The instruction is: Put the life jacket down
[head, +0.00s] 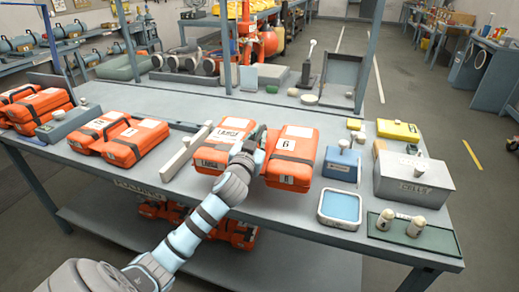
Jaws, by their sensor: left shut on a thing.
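An orange life jacket (291,158) with two bulky halves, dark straps and white labels is at the middle of the workbench (262,209). The right half is marked 6. My left gripper (259,139) is shut on the life jacket at the gap between its halves. Its fingertips are partly hidden there. I cannot tell whether the underside touches the bench. My right gripper is not in view.
More orange packs (134,143) lie to the left, beside a pale bar (186,152). To the right are a blue block (341,164), a blue-topped tray (340,207), a grey box (413,181) and a green plate (413,234). Bare bench lies in front.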

